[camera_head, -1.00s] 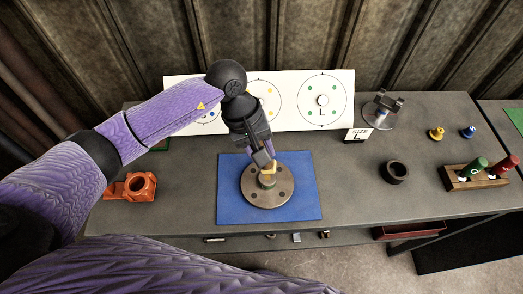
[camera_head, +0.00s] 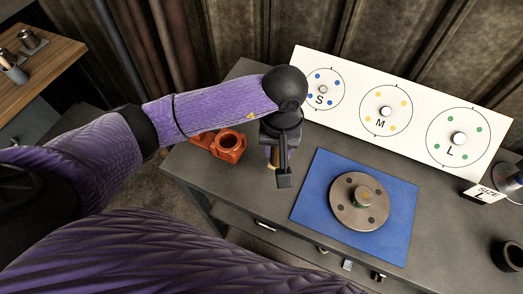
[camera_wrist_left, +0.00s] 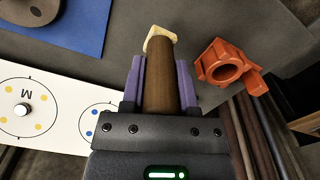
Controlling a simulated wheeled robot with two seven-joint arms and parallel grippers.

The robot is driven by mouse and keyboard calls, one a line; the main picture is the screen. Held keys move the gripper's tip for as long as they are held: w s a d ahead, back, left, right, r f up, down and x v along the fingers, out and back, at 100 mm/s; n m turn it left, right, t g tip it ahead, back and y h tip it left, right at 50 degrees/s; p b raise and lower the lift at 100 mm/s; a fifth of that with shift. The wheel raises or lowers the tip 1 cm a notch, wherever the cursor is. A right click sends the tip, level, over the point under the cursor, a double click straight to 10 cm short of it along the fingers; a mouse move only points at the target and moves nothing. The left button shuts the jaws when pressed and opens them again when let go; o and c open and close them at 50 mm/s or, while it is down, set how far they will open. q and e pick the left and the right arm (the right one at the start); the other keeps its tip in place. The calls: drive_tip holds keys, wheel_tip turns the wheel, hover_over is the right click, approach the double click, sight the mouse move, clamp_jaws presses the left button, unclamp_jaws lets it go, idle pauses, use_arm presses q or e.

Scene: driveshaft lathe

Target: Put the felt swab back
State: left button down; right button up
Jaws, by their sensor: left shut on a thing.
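My left gripper (camera_head: 278,172) is shut on the felt swab, which shows best in the left wrist view. The swab (camera_wrist_left: 161,85) has a brown round handle between the two purple fingers and a pale felt tip sticking out past them. In the head view the gripper mostly hides it. The orange holder (camera_head: 229,146), with a round opening, sits on the bench just left of the gripper. It also shows in the left wrist view (camera_wrist_left: 238,84), to the right of the swab and apart from it. My right gripper is not in view.
A round metal flange (camera_head: 345,212) with a raised hub lies on the blue mat (camera_head: 310,205) to the right. A white board (camera_head: 352,84) with S, M and L circles stands behind. A dark ring (camera_head: 508,256) and a size L sign (camera_head: 483,194) are at the far right.

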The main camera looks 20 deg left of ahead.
sight(278, 165)
use_arm(q)
drive_tip(key=f, duration=0.6)
drive_tip(key=shift+d+f+b, duration=0.2)
drive_tip(key=shift+b, duration=0.15)
drive_tip(key=shift+f, duration=0.2)
drive_tip(key=shift+c, duration=1.8)
unclamp_jaws()
drive_tip(key=shift+r, duration=0.25)
wheel_tip(278, 165, up, 12)
drive_tip(key=shift+p, duration=0.6)
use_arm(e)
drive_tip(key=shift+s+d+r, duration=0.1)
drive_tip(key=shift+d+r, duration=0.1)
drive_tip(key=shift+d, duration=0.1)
